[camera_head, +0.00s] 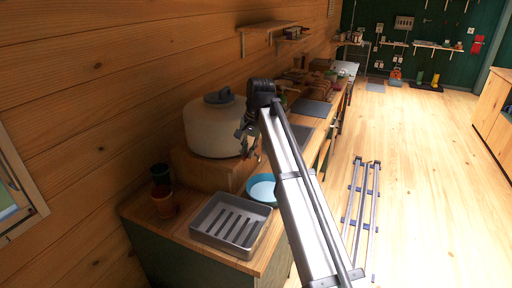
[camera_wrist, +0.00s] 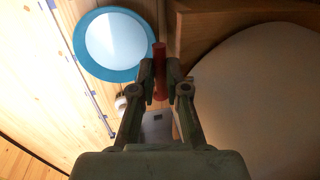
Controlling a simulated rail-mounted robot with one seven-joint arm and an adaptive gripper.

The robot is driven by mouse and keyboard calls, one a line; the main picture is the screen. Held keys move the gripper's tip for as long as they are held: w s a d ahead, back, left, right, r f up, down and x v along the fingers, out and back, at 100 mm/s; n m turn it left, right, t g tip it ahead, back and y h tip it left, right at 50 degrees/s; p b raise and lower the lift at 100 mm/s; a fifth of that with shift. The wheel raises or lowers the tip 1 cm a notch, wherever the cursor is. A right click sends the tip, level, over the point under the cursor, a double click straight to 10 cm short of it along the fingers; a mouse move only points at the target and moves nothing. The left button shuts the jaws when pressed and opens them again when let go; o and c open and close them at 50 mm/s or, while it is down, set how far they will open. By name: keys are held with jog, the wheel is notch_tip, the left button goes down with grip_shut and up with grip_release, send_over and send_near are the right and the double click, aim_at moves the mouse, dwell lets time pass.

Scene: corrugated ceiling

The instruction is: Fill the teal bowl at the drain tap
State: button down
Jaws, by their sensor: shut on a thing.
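A large cream water tank (camera_head: 212,128) with a grey lid stands on a wooden block (camera_head: 220,170) against the wall. Its tap is largely hidden by my gripper (camera_head: 247,132) in the head view. In the wrist view my gripper (camera_wrist: 160,82) is shut on a red rod-like piece (camera_wrist: 159,62), apparently the tap's handle. The teal bowl (camera_head: 251,190) sits on the counter just below the gripper, beside the block. It also shows in the wrist view (camera_wrist: 84,62), with a pale, bright inside. I cannot tell how much water is in it, and no stream is visible.
A grey slotted tray (camera_head: 200,222) lies on the counter's front end, near the bowl. Two small pots (camera_head: 163,203) stand at the left. A dark board (camera_head: 311,108) and clutter lie farther back. The floor at the right is mostly clear, with blue-grey rails (camera_head: 360,205).

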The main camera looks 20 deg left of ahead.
jog(key=c, duration=1.2)
grip_release()
jog(key=shift+r, duration=0.1)
jog(key=r, duration=0.4)
jog(key=d+r, duration=0.1)
jog(key=r, duration=0.2)
jog(key=d+r, duration=0.1)
jog(key=r, duration=0.3)
jog(key=shift+s+d+r, duration=0.1)
jog(key=shift+d+r, duration=0.05)
jog(key=shift+r, duration=0.15)
